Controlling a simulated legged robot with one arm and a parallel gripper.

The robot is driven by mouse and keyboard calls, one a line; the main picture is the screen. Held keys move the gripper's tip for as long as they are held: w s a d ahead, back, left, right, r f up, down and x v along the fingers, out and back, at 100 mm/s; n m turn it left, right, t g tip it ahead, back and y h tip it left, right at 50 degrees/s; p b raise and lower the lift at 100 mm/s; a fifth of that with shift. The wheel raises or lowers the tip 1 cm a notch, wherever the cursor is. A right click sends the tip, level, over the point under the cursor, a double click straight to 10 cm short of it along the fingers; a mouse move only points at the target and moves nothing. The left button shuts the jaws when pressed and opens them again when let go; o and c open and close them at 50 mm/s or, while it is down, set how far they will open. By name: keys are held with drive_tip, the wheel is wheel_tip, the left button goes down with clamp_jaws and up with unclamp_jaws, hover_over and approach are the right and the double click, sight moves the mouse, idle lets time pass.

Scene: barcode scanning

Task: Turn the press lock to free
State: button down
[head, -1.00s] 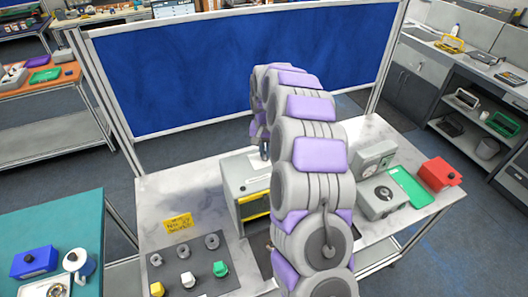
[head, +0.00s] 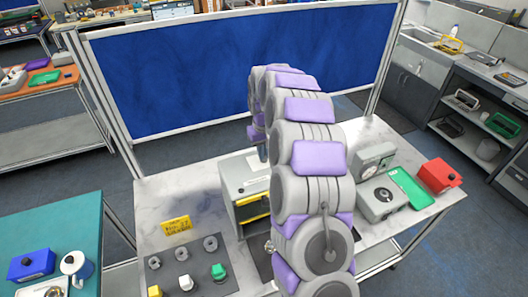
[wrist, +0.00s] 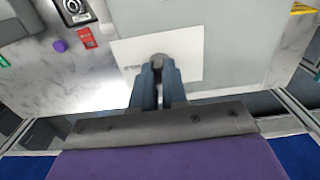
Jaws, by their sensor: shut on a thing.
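The press appears to be the grey box (head: 240,183) on the marble-topped table in the head view, with yellow edging on its front. My arm covers its right part. In the wrist view a small round grey knob (wrist: 159,60) stands on a white labelled plate (wrist: 190,50) on a pale grey surface. My gripper (wrist: 159,70) is shut on this knob, its two dark fingers close together around it. The knob's marking and turn position cannot be read. In the head view my gripper is mostly hidden behind my arm.
A dark board with several knobs (head: 188,270) and a yellow note (head: 176,226) lie left of the box. Grey devices (head: 381,200), a green tray (head: 405,187) and a red box (head: 438,175) stand to the right. A blue partition (head: 230,68) rises behind.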

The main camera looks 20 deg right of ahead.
drive_tip(key=shift+w+r, duration=0.15)
drive_tip(key=shift+w, duration=0.05)
drive_tip(key=c, duration=1.2)
unclamp_jaws()
drive_tip(key=shift+w, duration=0.1)
drive_tip(key=shift+o, duration=0.2)
drive_tip(key=shift+r, duration=0.3)
wheel_tip(320, 180, up, 16)
drive_tip(key=shift+r+b, duration=0.2)
drive_tip(key=shift+b, duration=0.2)
